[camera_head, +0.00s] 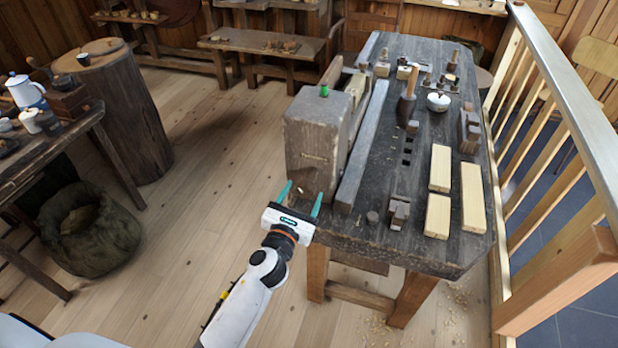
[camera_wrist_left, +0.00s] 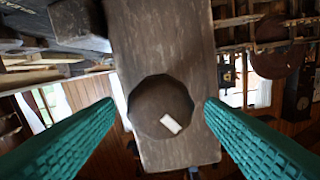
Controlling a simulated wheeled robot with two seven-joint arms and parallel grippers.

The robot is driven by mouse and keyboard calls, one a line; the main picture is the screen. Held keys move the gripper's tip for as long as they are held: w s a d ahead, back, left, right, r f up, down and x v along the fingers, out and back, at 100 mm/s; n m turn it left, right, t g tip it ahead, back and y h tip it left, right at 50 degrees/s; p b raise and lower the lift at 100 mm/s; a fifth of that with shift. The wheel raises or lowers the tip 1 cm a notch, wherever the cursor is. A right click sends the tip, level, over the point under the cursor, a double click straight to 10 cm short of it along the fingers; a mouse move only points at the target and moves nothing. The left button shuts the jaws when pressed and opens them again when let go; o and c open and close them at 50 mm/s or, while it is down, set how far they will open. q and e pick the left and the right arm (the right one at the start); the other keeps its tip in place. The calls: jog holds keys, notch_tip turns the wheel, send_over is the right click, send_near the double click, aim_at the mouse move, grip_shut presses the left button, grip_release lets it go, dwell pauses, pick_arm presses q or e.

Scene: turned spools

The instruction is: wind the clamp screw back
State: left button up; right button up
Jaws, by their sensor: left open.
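The clamp screw shows in the left wrist view as a dark, many-sided round head (camera_wrist_left: 160,106) with a white mark, on the end of a worn wooden block (camera_wrist_left: 160,40). In the head view this block (camera_head: 318,150) is the big grey vise jaw at the bench's front left corner. The screw head is mostly hidden there. My left gripper (camera_head: 301,197) is open in front of the block's lower part. In the left wrist view its teal fingers (camera_wrist_left: 158,104) stand on either side of the screw head, with a gap on both sides. My right gripper is not in view.
The workbench (camera_head: 375,195) carries pale wood blocks (camera_head: 438,215), a mallet (camera_head: 407,95) and a white pot (camera_head: 438,102). A railing (camera_head: 560,90) runs along its right. A side table (camera_head: 50,150) and a sack (camera_head: 90,235) stand left. The floor between is clear.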

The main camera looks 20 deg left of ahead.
aim_at(309, 181)
pick_arm(q)
jog(key=w, duration=0.5)
jog(key=shift+w+d, duration=0.1)
jog(key=shift+w, duration=0.2)
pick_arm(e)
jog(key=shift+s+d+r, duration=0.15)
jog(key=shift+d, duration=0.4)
pick_arm(q)
jog(key=c, duration=1)
jog(key=shift+f+n, duration=0.1)
jog(key=shift+n, duration=0.2)
